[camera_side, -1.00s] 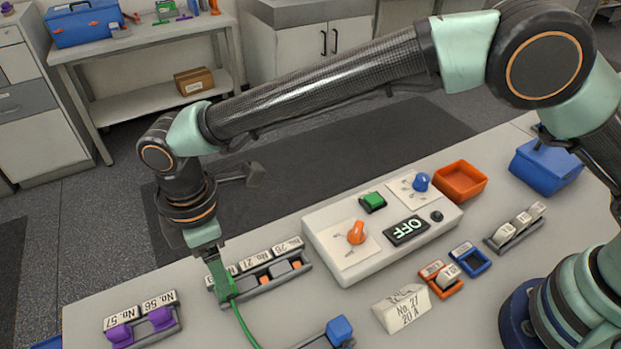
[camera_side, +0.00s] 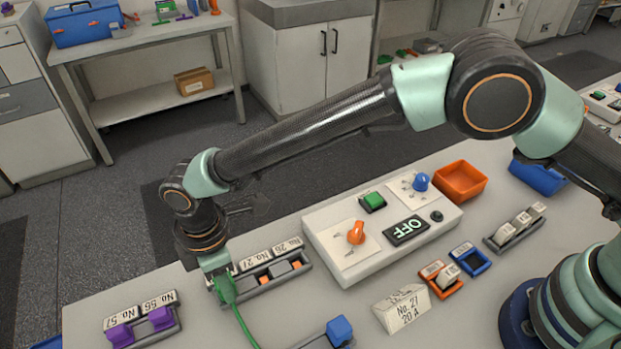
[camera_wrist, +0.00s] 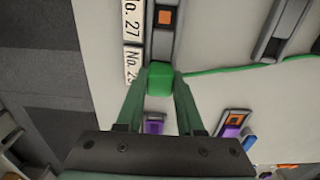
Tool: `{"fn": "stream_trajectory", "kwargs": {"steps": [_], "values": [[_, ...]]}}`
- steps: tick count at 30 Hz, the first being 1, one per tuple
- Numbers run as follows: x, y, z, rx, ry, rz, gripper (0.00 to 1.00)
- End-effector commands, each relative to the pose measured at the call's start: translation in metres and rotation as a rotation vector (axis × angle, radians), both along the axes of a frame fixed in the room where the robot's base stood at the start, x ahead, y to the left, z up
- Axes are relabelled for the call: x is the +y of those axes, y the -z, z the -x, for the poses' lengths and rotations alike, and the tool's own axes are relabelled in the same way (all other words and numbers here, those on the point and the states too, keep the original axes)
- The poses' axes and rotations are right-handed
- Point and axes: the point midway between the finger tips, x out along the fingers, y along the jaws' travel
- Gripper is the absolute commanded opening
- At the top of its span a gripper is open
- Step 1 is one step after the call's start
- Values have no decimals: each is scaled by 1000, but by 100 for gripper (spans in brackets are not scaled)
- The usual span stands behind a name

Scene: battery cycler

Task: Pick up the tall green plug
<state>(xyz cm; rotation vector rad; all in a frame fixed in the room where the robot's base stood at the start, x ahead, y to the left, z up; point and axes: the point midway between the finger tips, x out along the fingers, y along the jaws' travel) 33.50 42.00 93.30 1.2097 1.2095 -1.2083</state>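The tall green plug (camera_side: 226,289) stands at the left end of a dark socket rail (camera_side: 266,281) with numbered labels, and a green cable runs from it toward the front. In the wrist view the plug's green top (camera_wrist: 160,78) sits between my two fingertips. My gripper (camera_side: 218,274) is down at the plug; in the wrist view its fingers (camera_wrist: 161,88) lie close along both sides. Whether they press on the plug or leave a slim gap cannot be told. The lower part of the plug is hidden in the wrist view.
A rail with two purple plugs (camera_side: 140,328) stands to the left. The white control box (camera_side: 345,265), with knobs and an OFF display, is to the right. A blue plug (camera_side: 339,330) is in front. An orange bin (camera_side: 460,181) stands at the back right.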

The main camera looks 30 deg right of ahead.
Motion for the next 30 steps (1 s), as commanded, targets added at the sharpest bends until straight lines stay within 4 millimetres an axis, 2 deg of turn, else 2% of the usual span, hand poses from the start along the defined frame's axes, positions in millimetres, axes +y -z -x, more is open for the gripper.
{"fn": "stream_trajectory", "kwargs": {"steps": [2,11,17,23,30], "values": [[0,0,0,0,0,1,0],[0,-1,0,0,0,0,0],[0,-14,0,-1,0,-1,0],[1,-49,-1,-3,0,-4,0],[1,-116,-1,-4,0,-5,0]]}}
